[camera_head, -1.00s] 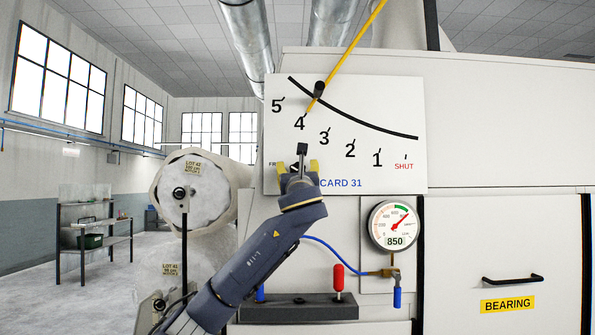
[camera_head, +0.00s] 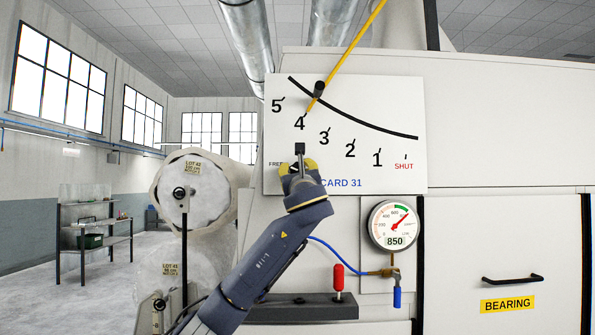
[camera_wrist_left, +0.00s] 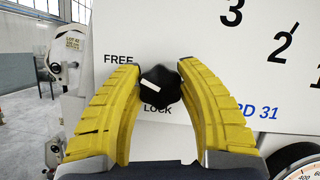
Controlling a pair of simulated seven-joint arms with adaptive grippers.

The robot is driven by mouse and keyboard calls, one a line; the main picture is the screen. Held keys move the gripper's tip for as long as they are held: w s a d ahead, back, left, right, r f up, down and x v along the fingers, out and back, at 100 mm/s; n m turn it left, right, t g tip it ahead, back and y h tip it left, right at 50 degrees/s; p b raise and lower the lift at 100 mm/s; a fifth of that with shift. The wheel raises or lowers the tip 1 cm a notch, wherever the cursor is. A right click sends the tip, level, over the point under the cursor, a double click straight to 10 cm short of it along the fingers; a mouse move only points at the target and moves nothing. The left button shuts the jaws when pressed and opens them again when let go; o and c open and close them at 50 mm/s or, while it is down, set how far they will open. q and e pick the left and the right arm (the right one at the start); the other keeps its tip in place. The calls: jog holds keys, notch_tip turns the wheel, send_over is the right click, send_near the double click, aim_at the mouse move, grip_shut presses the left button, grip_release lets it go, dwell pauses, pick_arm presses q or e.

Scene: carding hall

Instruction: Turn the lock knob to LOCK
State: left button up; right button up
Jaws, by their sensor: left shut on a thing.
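The lock knob (camera_wrist_left: 160,90) is black and lobed, with a white pointer mark, on the white CARD 31 panel (camera_head: 390,110). In the head view the left gripper (camera_head: 298,166) covers the knob at the panel's lower left. My right gripper is not in view.
A yellow pointer rod (camera_head: 345,55) crosses the numbered scale above. A dial gauge (camera_head: 394,226) reading 850, a red-handled lever (camera_head: 338,275) and a blue hose (camera_head: 328,248) are at lower right of the gripper. A large wrapped roll (camera_head: 195,190) stands to the left.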

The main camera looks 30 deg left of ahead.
pick_arm(q)
jog(key=n+g+y, duration=0.1)
jog(key=n, duration=0.3)
jog(key=n+g+y, duration=0.1)
jog(key=n+g, duration=0.1)
jog(key=n, duration=0.3)
jog(key=shift+g, duration=0.3)
jog(key=n+g, duration=0.1)
jog(key=n, duration=0.2)
jog(key=n+g, duration=0.1)
jog(key=n, duration=0.2)
jog(key=shift+g, duration=0.4)
jog(key=n, duration=0.2)
jog(key=n+g+h, duration=0.1)
jog(key=n, duration=0.2)
jog(key=shift+s+f+n, duration=0.1)
jog(key=shift+f+n, duration=0.05)
jog(key=shift+n, duration=0.15)
jog(key=shift+a+f+n+g+h, duration=0.1)
jog(key=shift+n+g+h, duration=0.1)
jog(key=shift+n+h, duration=0.65)
jog(key=shift+a+f+n+g+h, duration=0.1)
jog(key=shift+n+g+h, duration=0.2)
jog(key=shift+n, duration=0.95)
jog(key=o, duration=1.2)
jog(key=shift+s+d+r, duration=0.1)
jog(key=shift+d+r, duration=0.05)
jog(key=shift+d, duration=0.15)
jog(key=v, duration=1.1)
jog(key=shift+s, duration=0.3)
